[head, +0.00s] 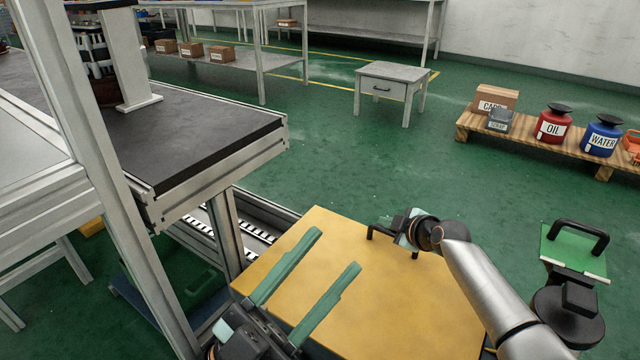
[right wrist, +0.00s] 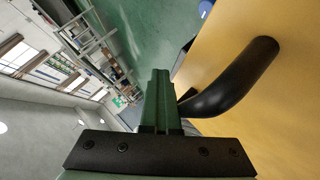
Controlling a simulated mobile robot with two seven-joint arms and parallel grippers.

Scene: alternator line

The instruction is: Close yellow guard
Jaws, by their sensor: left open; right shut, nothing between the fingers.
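The yellow guard (head: 400,310) is a broad flat yellow panel at the lower middle of the head view. A black bar handle (head: 374,232) stands on its far part. My right gripper (head: 404,234) is shut and empty, at this handle. In the right wrist view the shut fingers (right wrist: 160,100) are beside the curved black handle (right wrist: 235,85), with the yellow panel (right wrist: 285,110) behind it; I cannot tell if they touch. My left gripper (head: 338,252) is open and empty, its two teal fingers over the left part of the panel.
A metal-framed bench (head: 200,130) with a dark top and an upright post (head: 85,150) stand close on the left. A low wooden platform (head: 530,143) at right holds an oil can (head: 553,125) and a water can (head: 601,137). A small grey table (head: 395,78) stands on open green floor.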

